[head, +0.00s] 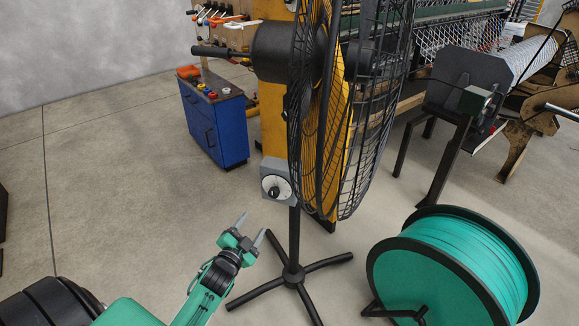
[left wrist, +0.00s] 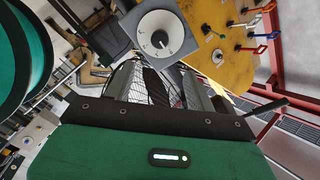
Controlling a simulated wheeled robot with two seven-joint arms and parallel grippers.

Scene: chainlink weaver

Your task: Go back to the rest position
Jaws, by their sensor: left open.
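My left gripper (head: 251,228) is open and empty in the lower middle of the head view. Its two grey fingers point up, below the grey control box (head: 268,168) on the fan's pole, with a visible gap between them in the picture. The box carries a white dial with a black knob (head: 274,189). The same dial (left wrist: 145,24) shows at the top of the left wrist view, apart from the green gripper body (left wrist: 160,158). My right gripper is not in view.
The large black fan (head: 362,130) stands on splayed legs (head: 330,263) close to my left gripper. A green wire spool (head: 455,262) stands at lower right. A blue cabinet (head: 217,130) and the weaving machine (head: 470,75) are behind.

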